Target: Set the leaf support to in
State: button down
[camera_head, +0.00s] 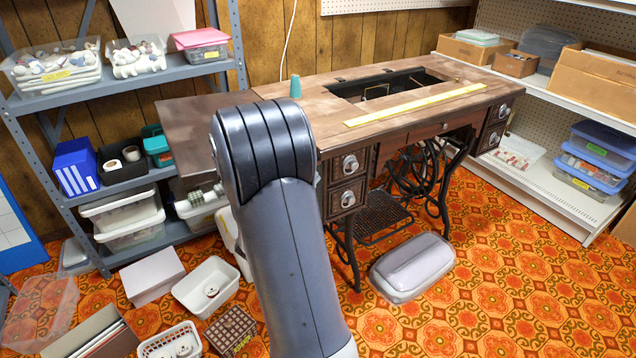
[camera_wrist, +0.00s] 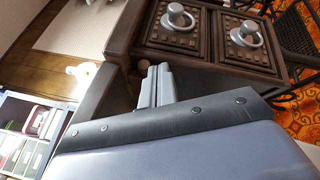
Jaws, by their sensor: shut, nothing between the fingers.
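The treadle sewing table (camera_head: 330,95) has a brown wooden top with an open well. Its side leaf (camera_head: 205,125) extends to the left, raised roughly level with the top. The leaf support is not clearly visible in the head view, where my arm covers the area under the leaf. In the wrist view my gripper (camera_wrist: 157,75) has its fingers together, with nothing between them. They point toward the dark space beside the table's drawers (camera_wrist: 205,35). A dark brown piece (camera_wrist: 98,98) lies just left of the fingers; I cannot tell whether it is leaf or support.
A grey shelf (camera_head: 110,80) with bins stands at the left, and a white shelf (camera_head: 560,195) with boxes at the right. Baskets and boxes (camera_head: 207,285) lie on the patterned floor, front left. A grey cushion-like object (camera_head: 412,266) lies before the treadle. Floor at front right is clear.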

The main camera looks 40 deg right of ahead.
jog(key=s+a+f+p, duration=0.1)
jog(key=s+a, duration=0.4)
jog(key=s, duration=0.4)
jog(key=shift+f, duration=0.35)
jog(key=w+d+r, duration=0.1)
jog(key=w+d, duration=0.1)
jog(key=w, duration=0.1)
jog(key=w+d, duration=0.2)
jog(key=w+d+r+p, duration=0.1)
jog(key=w+d, duration=0.1)
jog(key=w, duration=0.1)
jog(key=shift+w+d+r, duration=0.15)
jog(key=shift+w+r, duration=0.15)
jog(key=shift+w, duration=0.05)
jog(key=shift+s+d+r+p, duration=0.1)
jog(key=shift+d+r+p, duration=0.15)
jog(key=shift+d, duration=0.25)
jog(key=shift+f, duration=0.1)
